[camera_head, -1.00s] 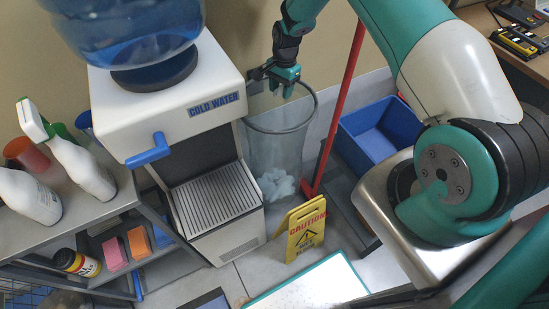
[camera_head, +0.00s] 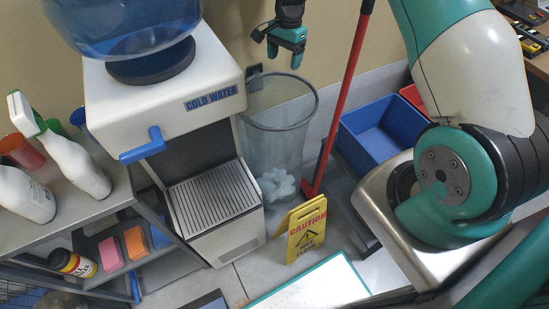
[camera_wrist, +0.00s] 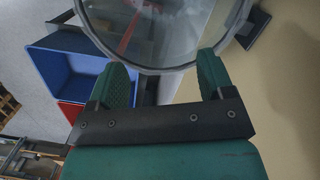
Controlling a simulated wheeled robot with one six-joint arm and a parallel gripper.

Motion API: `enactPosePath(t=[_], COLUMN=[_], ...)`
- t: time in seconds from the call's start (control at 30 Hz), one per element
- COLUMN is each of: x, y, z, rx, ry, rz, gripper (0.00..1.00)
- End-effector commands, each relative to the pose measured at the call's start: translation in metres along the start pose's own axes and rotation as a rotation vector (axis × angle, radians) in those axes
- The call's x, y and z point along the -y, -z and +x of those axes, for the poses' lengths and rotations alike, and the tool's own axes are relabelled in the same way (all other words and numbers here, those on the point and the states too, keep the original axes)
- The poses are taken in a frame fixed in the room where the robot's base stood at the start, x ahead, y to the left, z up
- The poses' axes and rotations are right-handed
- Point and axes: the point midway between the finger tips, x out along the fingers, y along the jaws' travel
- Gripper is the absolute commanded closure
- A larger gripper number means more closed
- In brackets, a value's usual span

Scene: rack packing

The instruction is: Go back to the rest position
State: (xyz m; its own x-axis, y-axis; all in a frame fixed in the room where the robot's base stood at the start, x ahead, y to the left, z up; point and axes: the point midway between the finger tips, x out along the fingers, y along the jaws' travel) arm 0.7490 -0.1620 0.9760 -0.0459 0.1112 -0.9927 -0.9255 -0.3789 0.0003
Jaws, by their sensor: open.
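My gripper (camera_head: 278,50) is open and empty in the head view, high near the wall, above and behind the clear waste bin (camera_head: 272,140). Its two green fingers are spread apart in the wrist view (camera_wrist: 165,80), with nothing between them. The bin's round rim shows just beyond the fingertips there, at the top (camera_wrist: 150,70). White crumpled pieces (camera_head: 276,184) lie at the bottom of the bin.
A water dispenser (camera_head: 160,110) stands left of the bin. A red pole (camera_head: 343,100), a yellow caution sign (camera_head: 306,230) and a blue crate (camera_head: 378,132) stand to the right. A shelf (camera_head: 60,215) with spray bottles is at far left. Wall space around my gripper is clear.

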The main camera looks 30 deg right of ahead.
Motion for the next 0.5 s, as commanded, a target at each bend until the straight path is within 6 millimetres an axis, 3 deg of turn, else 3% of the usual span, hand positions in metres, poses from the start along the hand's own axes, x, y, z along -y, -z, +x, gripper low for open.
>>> enactPosePath(t=[0.2, 0.5], x=[0.0, 0.0], y=[0.0, 0.0], z=[-0.022, -0.025], rx=[0.0, 0.001], ry=[0.001, 0.0], rz=[-0.001, 0.0], gripper=[0.25, 0.25])
